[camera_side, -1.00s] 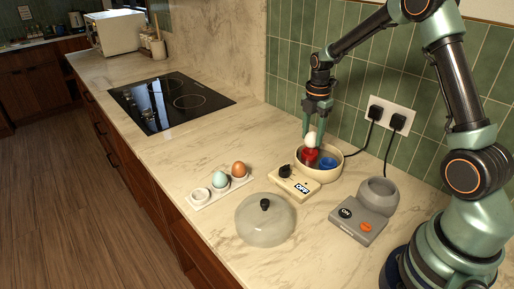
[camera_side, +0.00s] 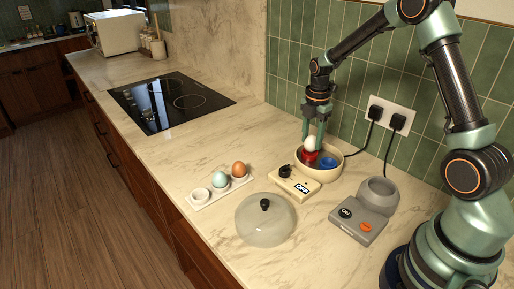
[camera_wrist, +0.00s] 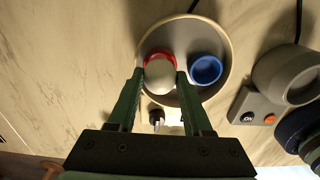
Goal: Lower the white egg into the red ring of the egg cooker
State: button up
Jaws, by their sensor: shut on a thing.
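The white egg (camera_side: 310,143) is between the fingers of my gripper (camera_side: 309,138), which is shut on it. The red ring (camera_side: 310,157) stands in the cream bowl of the egg cooker (camera_side: 340,172), to the left of a blue ring (camera_side: 328,163). The egg is upright over the red ring, its lower end at or just inside the rim; I cannot tell if it touches. In the wrist view the egg (camera_wrist: 160,76) covers much of the red ring (camera_wrist: 157,53), whose far edge shows. The fingers (camera_wrist: 160,78) lie on either side of the egg.
The cooker's front has a black knob and an OFF label (camera_side: 302,188). A clear lid (camera_side: 265,222) lies in front. A grey device (camera_side: 357,224) marked ON stands right. A white egg tray (camera_side: 210,203) with a blue and a brown egg is left. Tiled wall and cords are behind.

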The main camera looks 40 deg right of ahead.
aim_at(313, 136)
jog(key=shift+f, duration=1)
dwell(0.5)
jog(key=o, duration=0.9)
jog(key=shift+w+r, duration=0.1)
jog(key=shift+r, duration=0.3)
notch_tip(313, 136, up, 11)
jog(key=shift+r, duration=0.15)
jog(key=s+a+r+m+t, duration=0.2)
jog(key=s+a+m, duration=0.2)
jog(key=s+m, duration=0.1)
jog(key=s+a+r+m+t, duration=0.1)
jog(key=s+a+r+m, duration=0.2)
jog(key=m, duration=0.4)
jog(key=s+a+r+m+t, duration=0.2)
jog(key=s+a+r+m, duration=0.1)
jog(key=s+a+m, duration=0.3)
jog(key=shift+s+a+t, duration=0.3)
jog(key=shift+a, duration=0.45)
